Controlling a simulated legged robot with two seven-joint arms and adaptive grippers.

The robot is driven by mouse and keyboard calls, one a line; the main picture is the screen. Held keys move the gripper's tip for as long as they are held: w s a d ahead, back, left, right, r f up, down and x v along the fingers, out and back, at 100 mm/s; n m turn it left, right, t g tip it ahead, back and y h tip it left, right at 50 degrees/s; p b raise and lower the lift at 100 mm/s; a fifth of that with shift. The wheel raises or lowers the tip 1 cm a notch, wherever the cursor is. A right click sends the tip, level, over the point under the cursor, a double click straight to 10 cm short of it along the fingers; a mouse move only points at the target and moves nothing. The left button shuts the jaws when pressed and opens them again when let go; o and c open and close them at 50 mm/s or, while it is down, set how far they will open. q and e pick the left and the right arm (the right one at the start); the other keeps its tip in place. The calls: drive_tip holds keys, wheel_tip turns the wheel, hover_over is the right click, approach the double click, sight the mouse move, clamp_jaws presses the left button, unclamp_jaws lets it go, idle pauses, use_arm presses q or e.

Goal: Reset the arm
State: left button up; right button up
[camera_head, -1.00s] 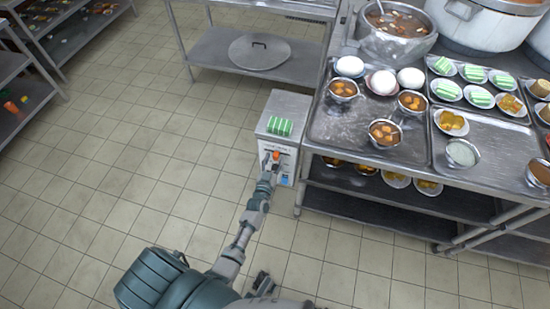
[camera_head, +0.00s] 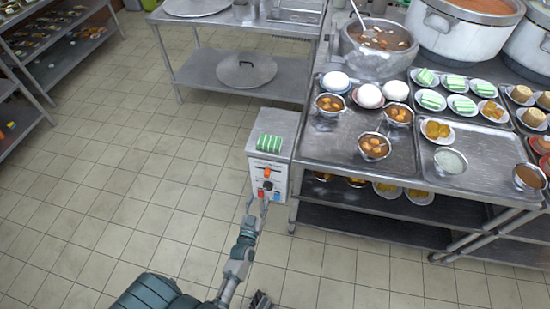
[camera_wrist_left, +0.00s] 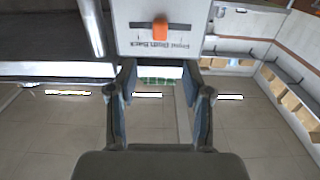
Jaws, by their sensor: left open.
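My left gripper (camera_head: 258,203) is in front of the white control box (camera_head: 281,182), just below its orange and red controls. In the left wrist view, my left gripper (camera_wrist_left: 160,82) is open with nothing between its fingers. The box (camera_wrist_left: 160,12) with an orange slider knob (camera_wrist_left: 160,28) shows beyond the fingertips there. A green-and-white striped block (camera_head: 270,143) lies on top of the box.
A metal table (camera_head: 300,150) right of the box holds trays with bowls of soup, white domed items and plates. Large pots (camera_head: 462,35) stand behind. A low shelf with a round lid (camera_head: 245,70) is at the back.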

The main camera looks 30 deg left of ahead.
use_arm(q)
drive_tip(key=s+d+f+m+g+h+p, duration=0.2)
drive_tip(key=s+d+f+g+h, duration=0.15)
drive_tip(key=s+f, duration=0.35)
drive_tip(key=s+d+f+m+g+h+p, duration=0.2)
drive_tip(key=s+d+f+g, duration=0.3)
drive_tip(key=f, duration=0.4)
drive_tip(key=s+f+g+p, duration=0.1)
drive_tip(key=s+f+g, duration=0.2)
drive_tip(key=s, duration=0.6)
drive_tip(key=s+f+g+y+p, duration=0.1)
drive_tip(key=s+f+g, duration=0.3)
drive_tip(key=s, duration=0.5)
drive_tip(key=shift+s+a+f+m, duration=0.2)
drive_tip(key=shift+a+f+m, duration=0.2)
drive_tip(key=shift+a, duration=0.05)
use_arm(e)
drive_tip(key=s+f, duration=0.4)
drive_tip(key=f, duration=1.2)
drive_tip(key=shift+d+f+g, duration=0.2)
drive_tip(key=shift+f+g, duration=0.1)
